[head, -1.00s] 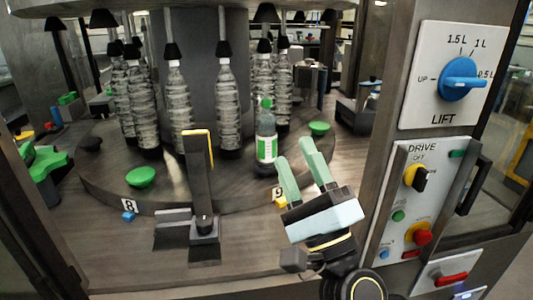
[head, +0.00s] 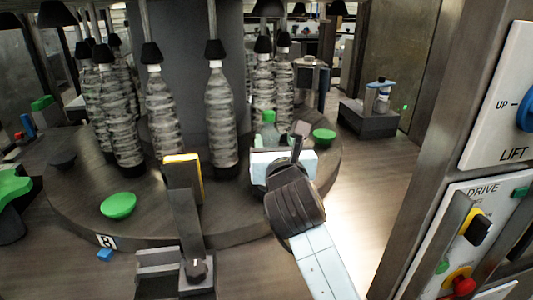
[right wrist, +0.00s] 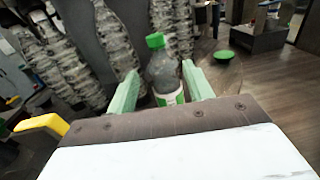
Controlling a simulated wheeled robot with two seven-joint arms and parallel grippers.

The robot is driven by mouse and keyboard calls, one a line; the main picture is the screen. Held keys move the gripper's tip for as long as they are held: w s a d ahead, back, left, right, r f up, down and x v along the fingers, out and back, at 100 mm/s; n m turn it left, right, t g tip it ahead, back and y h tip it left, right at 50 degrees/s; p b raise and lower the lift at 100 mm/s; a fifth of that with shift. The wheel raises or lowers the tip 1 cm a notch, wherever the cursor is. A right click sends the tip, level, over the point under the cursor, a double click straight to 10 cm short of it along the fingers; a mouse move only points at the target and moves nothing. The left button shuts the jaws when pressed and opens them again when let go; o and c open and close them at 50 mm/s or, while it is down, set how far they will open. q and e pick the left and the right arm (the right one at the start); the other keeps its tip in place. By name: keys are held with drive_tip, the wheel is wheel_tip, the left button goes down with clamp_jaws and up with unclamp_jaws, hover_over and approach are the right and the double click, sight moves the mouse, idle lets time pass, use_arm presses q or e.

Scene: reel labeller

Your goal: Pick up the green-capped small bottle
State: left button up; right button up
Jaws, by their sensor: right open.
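The green-capped small bottle (right wrist: 163,72) stands upright in the right wrist view, with a green and white label. It lies between the two pale green fingers of my right gripper (right wrist: 160,88), which are open on either side of it with gaps showing. In the head view only the bottle's top (head: 268,130) shows; the rest is hidden behind my right gripper (head: 283,163). The bottle stands on the round turntable (head: 235,215). My left gripper is not in view.
Several tall clear bottles (head: 221,115) stand on the turntable under black heads. Green dishes (head: 118,205) (head: 324,135) sit near its rim. A yellow-topped dark post (head: 183,190) stands in front. The control panel (head: 475,240) is at the right.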

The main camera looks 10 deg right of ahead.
sight(269, 125)
drive_tip(key=w, duration=0.4)
drive_tip(key=shift+w+d, duration=0.1)
drive_tip(key=shift+d, duration=0.15)
drive_tip(key=shift+w, duration=0.35)
drive_tip(key=shift+w+p, duration=0.35)
drive_tip(key=shift+w, duration=0.5)
drive_tip(key=w, duration=0.3)
drive_tip(key=shift+w, duration=0.15)
drive_tip(key=shift+w+d, duration=0.1)
drive_tip(key=shift+w, duration=0.2)
clamp_jaws()
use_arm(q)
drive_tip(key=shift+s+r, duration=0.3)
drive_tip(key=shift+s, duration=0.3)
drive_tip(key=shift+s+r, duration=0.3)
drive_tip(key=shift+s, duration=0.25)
use_arm(e)
drive_tip(key=shift+r, duration=0.1)
